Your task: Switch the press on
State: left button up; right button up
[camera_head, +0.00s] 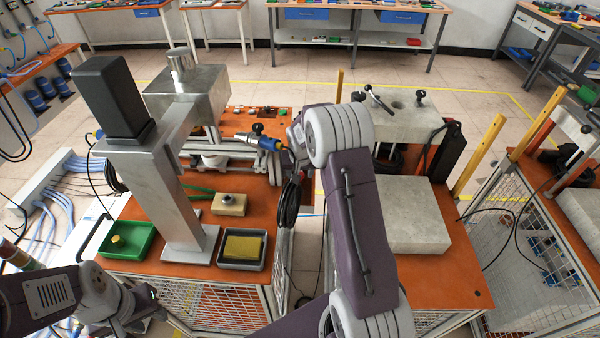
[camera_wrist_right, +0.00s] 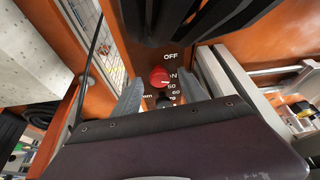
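In the right wrist view a red round knob (camera_wrist_right: 159,78) sits on an orange-brown panel (camera_wrist_right: 146,57) with white OFF and ON lettering and numbers. A small pale mark shows on the knob, too small to read. A dark knob (camera_wrist_right: 164,101) lies just below it, partly hidden. My right gripper (camera_wrist_right: 161,75) is open, with a grey finger on each side of the red knob and visible gaps. In the head view my right arm hides this gripper and the knob. A metal press (camera_head: 165,180) stands on the left bench. My left arm is at bottom left; its fingers cannot be made out.
The left bench holds a green tray (camera_head: 129,253), a dark tray with a yellow block (camera_head: 243,248) and a small beige block (camera_head: 229,204). Grey concrete-like blocks (camera_head: 415,215) stand on the right bench. Black cables hang between the benches.

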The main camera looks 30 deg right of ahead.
jog(key=shift+r, duration=0.25)
jog(key=r, duration=0.4)
jog(key=shift+s+d, duration=0.2)
jog(key=shift+s, duration=0.05)
jog(key=s+d+r+b, duration=0.1)
jog(key=s+d+r, duration=0.4)
jog(key=s, duration=0.4)
jog(key=shift+v, duration=0.85)
jog(key=shift+s+d, duration=0.1)
jog(key=shift+d, duration=0.15)
